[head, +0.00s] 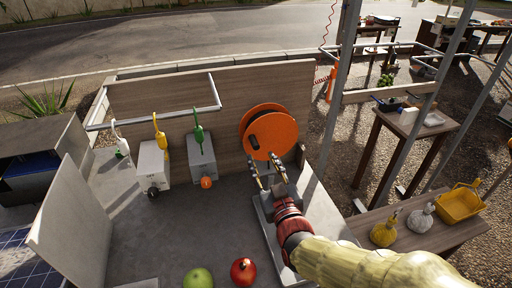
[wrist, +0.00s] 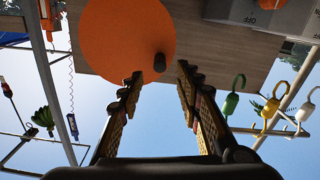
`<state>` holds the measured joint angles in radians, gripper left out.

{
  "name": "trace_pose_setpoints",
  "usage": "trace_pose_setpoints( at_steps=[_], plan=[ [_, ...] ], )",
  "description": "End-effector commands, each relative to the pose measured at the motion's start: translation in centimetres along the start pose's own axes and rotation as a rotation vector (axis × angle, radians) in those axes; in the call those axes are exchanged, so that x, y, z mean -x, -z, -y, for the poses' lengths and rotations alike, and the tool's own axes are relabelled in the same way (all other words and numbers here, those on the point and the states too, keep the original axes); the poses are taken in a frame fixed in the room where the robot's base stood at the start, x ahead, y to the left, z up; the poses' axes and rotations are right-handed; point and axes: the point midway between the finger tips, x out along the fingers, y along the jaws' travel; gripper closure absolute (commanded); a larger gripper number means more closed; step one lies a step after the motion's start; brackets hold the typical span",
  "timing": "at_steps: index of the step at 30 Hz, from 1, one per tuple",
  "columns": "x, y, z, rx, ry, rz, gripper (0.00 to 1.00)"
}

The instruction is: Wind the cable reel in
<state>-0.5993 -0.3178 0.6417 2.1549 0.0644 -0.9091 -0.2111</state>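The orange cable reel (head: 270,132) stands upright against the wooden back panel. Its round orange face (wrist: 120,40) fills the upper left middle of the wrist view. A dark stubby crank knob (wrist: 160,62) sticks out near the edge of that face. My gripper (head: 266,172) is just in front of the lower part of the reel. In the wrist view my gripper (wrist: 157,80) is open, with its fingers spread to either side below the knob. Nothing is visible between the fingertips. The reel's cable cannot be made out.
Two grey boxes (head: 152,163) (head: 202,158) with hooks above them stand left of the reel. A green apple (head: 198,279) and a red one (head: 243,271) lie at the front. A metal post (head: 340,85) rises to the right. A wooden side table (head: 425,235) holds two gourd-like items and a yellow basket.

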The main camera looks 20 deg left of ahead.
Motion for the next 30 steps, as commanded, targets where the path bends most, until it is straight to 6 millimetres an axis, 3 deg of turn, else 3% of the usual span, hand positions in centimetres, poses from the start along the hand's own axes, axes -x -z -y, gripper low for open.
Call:
trace_pose_setpoints(
  at_steps=[15, 26, 30],
  plan=[
    [-6.7, -0.1, 0.0, -0.002, 0.0, 0.0, 0.65],
    [-7.4, 0.0, 0.0, -0.003, 0.0, 0.0, 0.65],
    [-7.3, 0.0, 0.0, -0.003, 0.0, 0.0, 0.72]
  ],
)
